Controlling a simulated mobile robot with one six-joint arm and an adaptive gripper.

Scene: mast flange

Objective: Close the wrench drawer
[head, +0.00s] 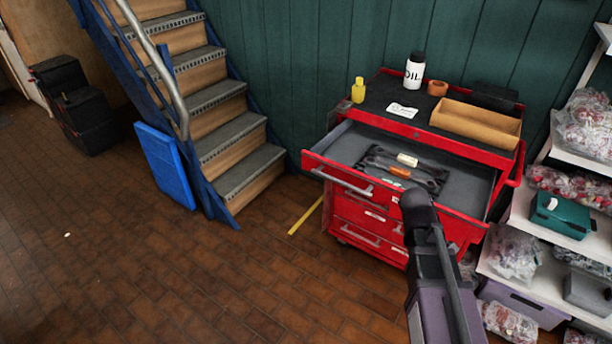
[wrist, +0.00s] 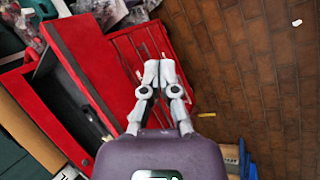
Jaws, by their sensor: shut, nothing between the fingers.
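The wrench drawer (head: 328,165) is the top drawer of a red tool cabinet (head: 372,218) and stands pulled out. Its grey inside shows, with dark wrenches (head: 388,168) on a black mat and an orange-handled piece. A grey bar handle (head: 345,182) is on its front. My arm reaches up in front of the drawer's right half and hides part of its front. In the wrist view my gripper (wrist: 161,72) is shut and empty, beside the red drawer front (wrist: 98,65). I cannot tell whether the fingertips touch it. The fingertips are hidden in the head view.
The cabinet top holds an oil bottle (head: 415,70), a yellow bottle (head: 358,90) and a wooden tray (head: 478,121). Shelves with bagged parts (head: 515,250) stand close at the right. Stairs (head: 232,160) are at the left. The brick floor (head: 180,280) in front is mostly clear.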

